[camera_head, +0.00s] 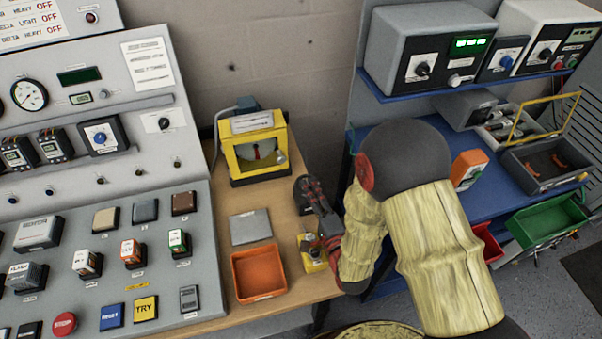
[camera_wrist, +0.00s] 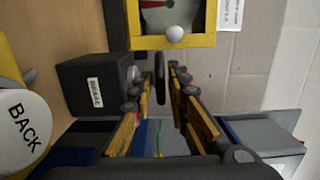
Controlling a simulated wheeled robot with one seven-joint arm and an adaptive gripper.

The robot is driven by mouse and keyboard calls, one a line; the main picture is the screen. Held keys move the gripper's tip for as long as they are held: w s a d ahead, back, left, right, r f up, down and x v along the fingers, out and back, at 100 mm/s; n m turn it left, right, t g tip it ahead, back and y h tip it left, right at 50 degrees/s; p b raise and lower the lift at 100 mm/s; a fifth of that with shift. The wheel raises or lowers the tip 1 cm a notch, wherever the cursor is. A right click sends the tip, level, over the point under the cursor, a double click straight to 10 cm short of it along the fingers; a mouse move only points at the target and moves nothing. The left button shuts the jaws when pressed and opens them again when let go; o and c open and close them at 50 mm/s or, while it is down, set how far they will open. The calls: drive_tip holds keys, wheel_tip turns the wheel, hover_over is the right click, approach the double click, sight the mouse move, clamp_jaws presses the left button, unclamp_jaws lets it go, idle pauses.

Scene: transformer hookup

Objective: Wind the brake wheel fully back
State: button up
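The brake unit is a black box labelled BRAKE (camera_wrist: 88,88), left of centre in the wrist view; in the head view the dark box (camera_head: 303,192) is partly hidden by my gripper. A thin dark disc, apparently the brake wheel (camera_wrist: 161,77), shows edge-on beside the box. My gripper (camera_wrist: 154,90) is open, with a finger on either side of the disc. Gaps show between disc and fingers; I cannot tell how deep it sits between them. My gripper also shows in the head view (camera_head: 318,203). The wheel's turn position cannot be read.
A yellow-framed gauge (camera_head: 257,150) stands behind the brake. A yellow box with a white BACK button (camera_wrist: 22,132) is close by, left in the wrist view. An orange tray (camera_head: 258,272) and grey plate (camera_head: 250,227) lie on the wooden bench. Blue shelving (camera_head: 500,190) stands right.

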sight(302, 175)
drive_tip(key=x, duration=0.6)
drive_tip(key=shift+w+a+b, duration=0.1)
drive_tip(key=shift+w+b, duration=0.2)
drive_tip(key=shift+b, duration=0.1)
drive_tip(key=shift+c, duration=0.9)
clamp_jaws()
